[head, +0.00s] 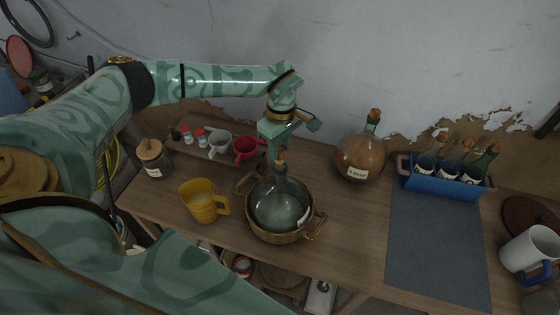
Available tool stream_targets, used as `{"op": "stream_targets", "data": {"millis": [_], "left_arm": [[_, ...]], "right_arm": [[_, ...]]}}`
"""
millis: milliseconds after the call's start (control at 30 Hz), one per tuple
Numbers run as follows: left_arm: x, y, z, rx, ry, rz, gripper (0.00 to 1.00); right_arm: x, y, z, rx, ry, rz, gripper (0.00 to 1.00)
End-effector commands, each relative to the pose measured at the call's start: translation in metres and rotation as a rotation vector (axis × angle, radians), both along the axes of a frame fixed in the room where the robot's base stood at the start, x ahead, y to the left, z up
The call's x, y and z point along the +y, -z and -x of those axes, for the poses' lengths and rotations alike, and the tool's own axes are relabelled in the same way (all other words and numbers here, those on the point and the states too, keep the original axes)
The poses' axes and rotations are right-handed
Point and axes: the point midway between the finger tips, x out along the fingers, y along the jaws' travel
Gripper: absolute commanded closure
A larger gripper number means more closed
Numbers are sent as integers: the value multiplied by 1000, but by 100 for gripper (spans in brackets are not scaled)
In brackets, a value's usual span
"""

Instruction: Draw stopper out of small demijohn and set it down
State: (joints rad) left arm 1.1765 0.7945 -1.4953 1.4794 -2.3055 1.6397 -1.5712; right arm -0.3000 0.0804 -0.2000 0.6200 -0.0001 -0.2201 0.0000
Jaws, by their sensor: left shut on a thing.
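A clear greenish glass demijohn (279,207) stands upright in a round wicker basket (272,238) with side handles, near the middle of the bench. Its cork stopper (281,156) is at the top of the neck, right under my left gripper (280,148). My left gripper points down from above and is shut on the stopper. Whether the stopper's lower end is still inside the neck is hard to tell. A second demijohn (360,157), brownish with a white label and its own cork, stands to the right. My right gripper is not in view.
A yellow jug (203,201) stands left of the basket. A red mug (245,149) and a grey mug (219,144) stand behind it. A blue crate of bottles (444,181) is at right, behind a bare dark mat (435,245). Bare wood lies between basket and mat.

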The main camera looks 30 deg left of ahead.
Motion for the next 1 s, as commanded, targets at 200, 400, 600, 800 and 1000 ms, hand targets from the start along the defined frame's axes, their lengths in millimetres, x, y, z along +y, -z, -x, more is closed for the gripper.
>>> {"op": "stream_targets", "data": {"millis": [200,400,600,800,1000], "left_arm": [[0,-6,0,0,0,0,100],[0,-5,0,0,0,0,100],[0,-17,0,-1,0,0,100],[0,-36,0,-1,0,-1,100],[0,-35,0,0,0,0,100]], "right_arm": [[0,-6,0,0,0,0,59],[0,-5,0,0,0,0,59],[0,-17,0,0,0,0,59],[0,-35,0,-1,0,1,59],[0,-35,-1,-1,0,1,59]]}}
